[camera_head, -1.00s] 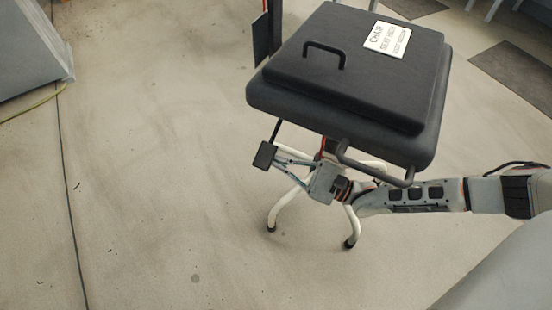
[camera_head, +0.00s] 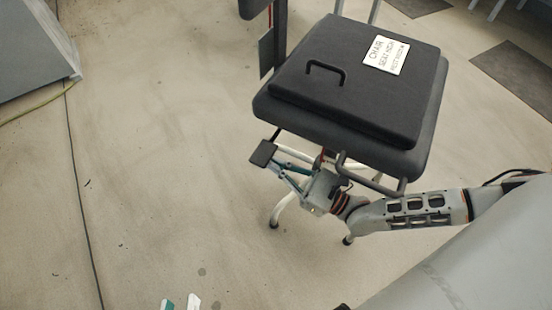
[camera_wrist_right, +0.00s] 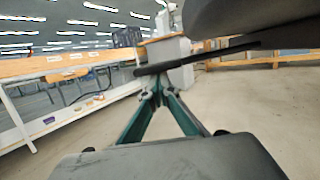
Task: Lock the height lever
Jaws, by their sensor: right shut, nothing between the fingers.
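The height lever ends in a flat black paddle (camera_head: 263,153) on a thin rod under the front left of the chair seat (camera_head: 345,90). In the right wrist view the lever (camera_wrist_right: 200,58) runs as a dark bar below the seat's underside. My right gripper (camera_head: 277,160), on the arm from the right, is shut and empty, its tips at or just beneath the paddle; I cannot tell if they touch. Its teal fingers meet at their tips in the right wrist view (camera_wrist_right: 158,88). Only the tips of my left gripper (camera_head: 180,303) show at the bottom edge, slightly apart.
A black tubular handle (camera_head: 368,178) hangs at the seat's front, close to my right wrist. Pale curved legs (camera_head: 277,213) stand below. A dark upright post (camera_head: 279,32) rises behind the seat.

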